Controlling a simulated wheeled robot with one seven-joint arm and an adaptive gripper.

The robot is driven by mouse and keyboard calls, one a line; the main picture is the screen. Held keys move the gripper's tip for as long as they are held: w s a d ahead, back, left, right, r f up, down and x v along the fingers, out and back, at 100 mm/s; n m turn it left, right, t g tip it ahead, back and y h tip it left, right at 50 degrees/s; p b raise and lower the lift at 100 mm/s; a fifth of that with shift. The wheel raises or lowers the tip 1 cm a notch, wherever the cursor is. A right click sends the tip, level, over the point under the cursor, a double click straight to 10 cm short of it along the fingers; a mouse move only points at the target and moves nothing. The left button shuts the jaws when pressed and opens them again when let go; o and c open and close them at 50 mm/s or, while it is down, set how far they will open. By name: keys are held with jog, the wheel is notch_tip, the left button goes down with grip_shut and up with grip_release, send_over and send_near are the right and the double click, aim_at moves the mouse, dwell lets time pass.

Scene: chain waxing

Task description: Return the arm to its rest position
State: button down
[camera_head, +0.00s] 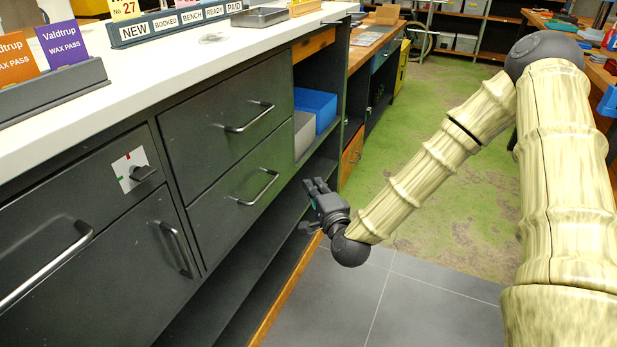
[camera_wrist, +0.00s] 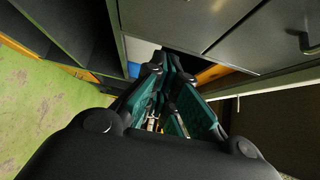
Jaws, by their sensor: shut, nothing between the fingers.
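My gripper (camera_head: 318,190) is at the end of my arm, beside the front of the dark counter cabinet (camera_head: 290,235), near its open lower shelves. It is shut and empty. In the wrist view my gripper (camera_wrist: 172,62) has its dark, teal-sided fingers meeting at the tips. My arm bends at an elbow at upper right and reaches down to the left. Whether the gripper touches the cabinet I cannot tell.
Drawers with metal handles (camera_head: 250,117) line the cabinet front. A blue bin (camera_head: 316,108) sits in an open shelf. The white worktop (camera_head: 140,75) holds pass cards and a label rack (camera_head: 180,20). Grey tiles (camera_head: 430,305) and green floor (camera_head: 455,90) are clear to the right.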

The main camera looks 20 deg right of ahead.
jog(key=s+a+f+n+g+y, duration=0.1)
jog(key=s+a+f+n+g, duration=0.3)
jog(key=s+f, duration=0.5)
jog(key=s+a+f+n+g+y, duration=0.25)
jog(key=s+f+n+g, duration=0.2)
jog(key=f, duration=0.85)
jog(key=s+f+n+g+h, duration=0.1)
jog(key=s+f+n+g, duration=0.2)
jog(key=s+f, duration=0.45)
jog(key=s+f+n+g+h, duration=0.1)
jog(key=s+f+n+g, duration=0.25)
jog(key=s, duration=0.65)
jog(key=s+d+f+n+g+h, duration=0.1)
jog(key=s+d+f+n+g, duration=0.15)
jog(key=s, duration=0.85)
notch_tip(320, 180, up, 20)
jog(key=p, duration=2)
jog(key=shift+w+a+r+p, duration=0.25)
jog(key=shift+a+p, duration=0.05)
jog(key=shift+a, duration=0.05)
jog(key=shift+g, duration=0.25)
